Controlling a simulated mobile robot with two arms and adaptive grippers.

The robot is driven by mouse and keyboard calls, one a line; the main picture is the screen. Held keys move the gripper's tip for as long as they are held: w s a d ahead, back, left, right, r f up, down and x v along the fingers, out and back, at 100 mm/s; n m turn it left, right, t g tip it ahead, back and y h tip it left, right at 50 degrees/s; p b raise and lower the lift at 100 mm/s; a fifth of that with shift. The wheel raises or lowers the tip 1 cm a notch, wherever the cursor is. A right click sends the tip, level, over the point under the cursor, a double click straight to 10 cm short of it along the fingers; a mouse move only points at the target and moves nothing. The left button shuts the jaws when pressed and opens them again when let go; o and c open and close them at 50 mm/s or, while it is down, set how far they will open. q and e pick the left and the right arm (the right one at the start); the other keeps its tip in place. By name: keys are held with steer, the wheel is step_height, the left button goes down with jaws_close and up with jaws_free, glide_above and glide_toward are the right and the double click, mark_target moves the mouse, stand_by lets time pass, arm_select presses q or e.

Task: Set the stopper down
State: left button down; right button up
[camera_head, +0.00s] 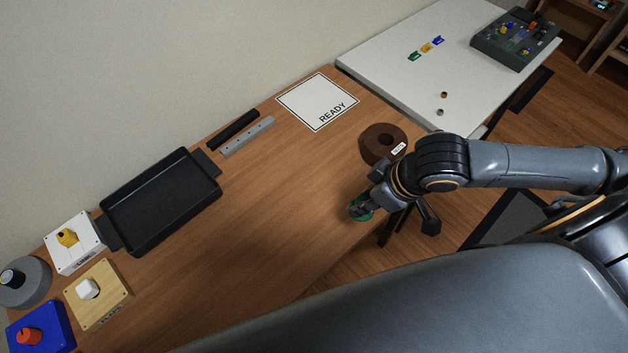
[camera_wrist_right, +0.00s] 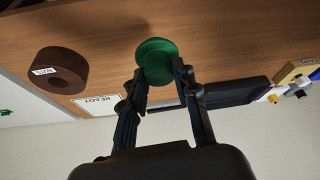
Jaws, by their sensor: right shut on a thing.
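The green stopper (camera_wrist_right: 156,58) is between the fingers of my right gripper (camera_wrist_right: 152,82) in the wrist view, which is shut on it. In the head view the stopper (camera_head: 360,208) shows partly, with my right gripper (camera_head: 368,200) covering much of it near the table's front edge. I cannot tell whether the stopper touches the wooden table (camera_head: 270,215). My left gripper is not in view.
A dark brown ring block (camera_head: 372,147) stands just behind my right gripper. A white READY card (camera_head: 310,98), a black tray (camera_head: 165,205) and several knob boxes lie farther left. The middle of the table is clear. A white table (camera_head: 400,75) adjoins at the back right.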

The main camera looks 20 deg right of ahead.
steer(key=w+f+b, duration=0.1)
steer(key=w+f, duration=0.2)
steer(key=w, duration=0.1)
steer(key=w+f+b, duration=0.2)
steer(key=w+f, duration=0.1)
steer(key=w, duration=0.2)
steer(key=w+f+b, duration=0.1)
steer(key=w+f, duration=0.2)
steer(key=w, duration=0.1)
steer(key=shift+w+a+f+b, duration=0.3)
steer(key=shift+f, duration=0.05)
step_height(320, 180, down, 2)
steer(key=shift+f+p, duration=0.15)
steer(key=shift+p, duration=0.2)
steer(key=shift+f, duration=0.45)
steer(key=shift+f, duration=0.1)
steer(key=o, duration=0.9)
steer(key=shift+o, duration=0.2)
